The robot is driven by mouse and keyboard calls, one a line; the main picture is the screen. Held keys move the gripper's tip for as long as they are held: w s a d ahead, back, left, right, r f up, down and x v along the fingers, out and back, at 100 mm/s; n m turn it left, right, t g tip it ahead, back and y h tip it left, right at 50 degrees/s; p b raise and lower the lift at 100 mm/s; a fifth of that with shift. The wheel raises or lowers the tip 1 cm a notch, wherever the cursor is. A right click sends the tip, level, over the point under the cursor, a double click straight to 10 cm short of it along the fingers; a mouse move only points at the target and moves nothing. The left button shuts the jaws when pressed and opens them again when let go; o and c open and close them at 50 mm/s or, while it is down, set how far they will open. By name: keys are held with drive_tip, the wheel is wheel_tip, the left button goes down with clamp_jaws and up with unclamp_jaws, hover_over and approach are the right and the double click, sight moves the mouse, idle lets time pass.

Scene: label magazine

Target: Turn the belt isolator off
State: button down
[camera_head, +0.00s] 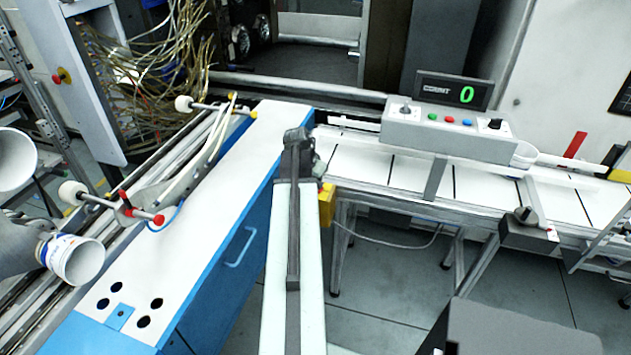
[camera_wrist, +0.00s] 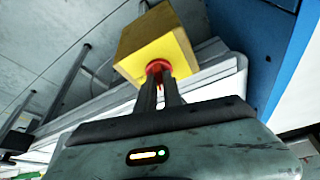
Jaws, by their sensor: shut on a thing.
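The belt isolator is a yellow box (camera_wrist: 150,42) with a round red knob (camera_wrist: 157,66) on its face. In the wrist view my gripper (camera_wrist: 159,85) points straight at the box, its two dark fingers shut on the red knob. The fingers cover part of the knob, so its turned position cannot be read. In the head view the yellow box (camera_head: 327,206) shows just right of my arm, at the near left end of the conveyor. My gripper (camera_head: 316,170) is beside it there, with its fingers mostly hidden.
A white conveyor belt (camera_head: 420,175) runs right from the isolator. A grey control box (camera_head: 445,128) with buttons stands over it, below a counter display (camera_head: 455,92) reading 0. A blue and white cabinet (camera_head: 215,215) is close on the left. Grey floor lies below.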

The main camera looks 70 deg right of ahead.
drive_tip(key=shift+s+n+t, duration=0.15)
drive_tip(key=shift+n+t, duration=0.55)
drive_tip(key=shift+n, duration=0.9)
drive_tip(key=c, duration=1.5)
unclamp_jaws()
drive_tip(key=p+v, duration=0.7)
drive_tip(key=shift+a+r, duration=0.15)
drive_tip(key=shift+r, duration=0.2)
